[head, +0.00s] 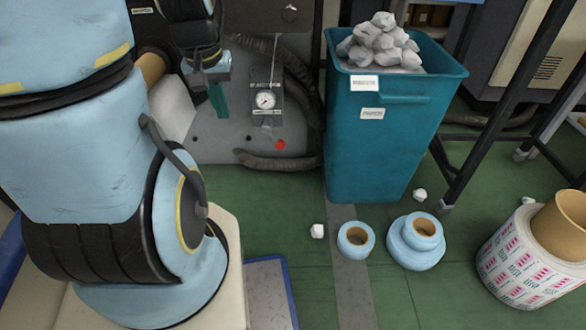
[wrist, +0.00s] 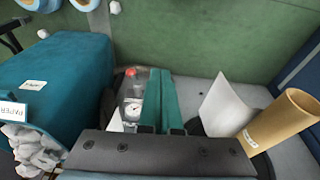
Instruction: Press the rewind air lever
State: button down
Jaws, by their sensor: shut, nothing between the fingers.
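A pressure gauge (head: 265,100) sits on a small bracketed unit on the grey machine panel; it also shows in the wrist view (wrist: 136,110). A red knob (head: 280,144) is below and slightly right of the gauge, and shows in the wrist view (wrist: 130,72). I cannot tell for sure which part is the air lever. My gripper (head: 220,106) is left of the gauge in the head view, apart from it in the picture. Its teal fingers (wrist: 161,76) are shut and empty. In the wrist view they are right of the gauge and red knob.
A teal bin (head: 372,150) heaped with crumpled paper (head: 380,45) stands right of the panel. Dark hoses (head: 275,161) run across the panel. Blue rolls (head: 414,240) and a printed roll (head: 530,262) are on the green floor. A cardboard tube (wrist: 282,118) is right of my fingers.

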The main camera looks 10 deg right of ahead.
jog(key=w+d+f+m+t+b, duration=0.2)
jog(key=w+d+f+t+b, duration=0.2)
jog(key=w+d+f, duration=0.5)
jog(key=w+d+f+m+t+b, duration=0.3)
jog(key=w+d+f, duration=0.4)
jog(key=d, duration=0.5)
jog(key=s+d+f+m+t+y+b, duration=0.1)
jog(key=s+d+f+m+t+y, duration=0.1)
jog(key=s+f, duration=0.3)
jog(key=s+d+f+m+t+y+b, duration=0.1)
jog(key=s+d+f+m+t+y, duration=0.1)
jog(key=s+d+f+t+y, duration=0.1)
notch_tip(320, 180, down, 2)
jog(key=shift+s+f+m+t+y+b, duration=0.15)
jog(key=shift+s+m+t+y+b, duration=0.3)
jog(key=shift+s+y, duration=0.65)
jog(key=shift+w, duration=0.2)
